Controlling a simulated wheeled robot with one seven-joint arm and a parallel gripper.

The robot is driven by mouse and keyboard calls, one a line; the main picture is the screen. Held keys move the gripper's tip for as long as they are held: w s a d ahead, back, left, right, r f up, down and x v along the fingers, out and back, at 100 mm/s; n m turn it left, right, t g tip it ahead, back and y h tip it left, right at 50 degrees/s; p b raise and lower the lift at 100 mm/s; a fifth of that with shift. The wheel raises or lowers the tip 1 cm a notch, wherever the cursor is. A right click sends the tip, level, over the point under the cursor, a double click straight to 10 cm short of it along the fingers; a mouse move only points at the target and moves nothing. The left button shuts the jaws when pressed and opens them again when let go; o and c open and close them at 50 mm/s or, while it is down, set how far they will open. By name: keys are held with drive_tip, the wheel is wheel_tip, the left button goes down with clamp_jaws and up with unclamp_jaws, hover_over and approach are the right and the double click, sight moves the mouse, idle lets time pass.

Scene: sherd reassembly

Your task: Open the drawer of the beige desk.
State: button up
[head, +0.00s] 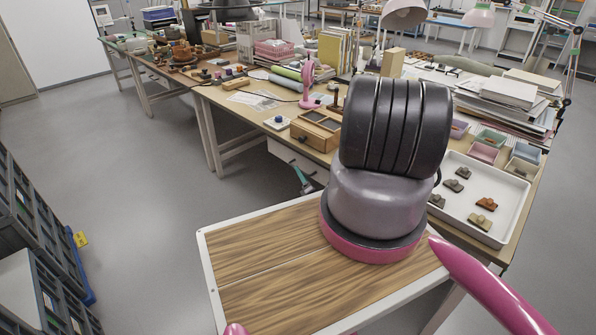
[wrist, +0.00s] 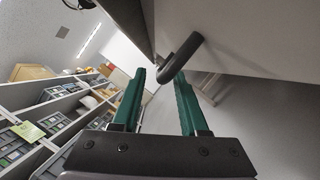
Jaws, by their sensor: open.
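The beige desk (head: 235,118) has a wood-coloured top. A pale drawer front (head: 284,152) shows under its edge in the head view, partly hidden by my arm. In the wrist view, a dark curved handle (wrist: 181,56) stands out from a pale panel (wrist: 245,50). My gripper (wrist: 158,73) is open, with two teal fingers. The handle's free-looking lower end lies around the gap between the fingertips, nearer the right one; I cannot tell if they touch. In the head view only one teal part of my gripper (head: 302,180) shows below the desk edge.
A wooden box (head: 316,132) and a white tray of sherds (head: 483,205) stand on the desk. Grey crates (head: 30,225) stand at the left, with a yellow item (head: 81,239) by them. The floor (head: 150,190) between crates and desk is clear.

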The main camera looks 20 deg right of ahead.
drive_tip(key=shift+x, duration=1.25)
clamp_jaws()
idle(0.5)
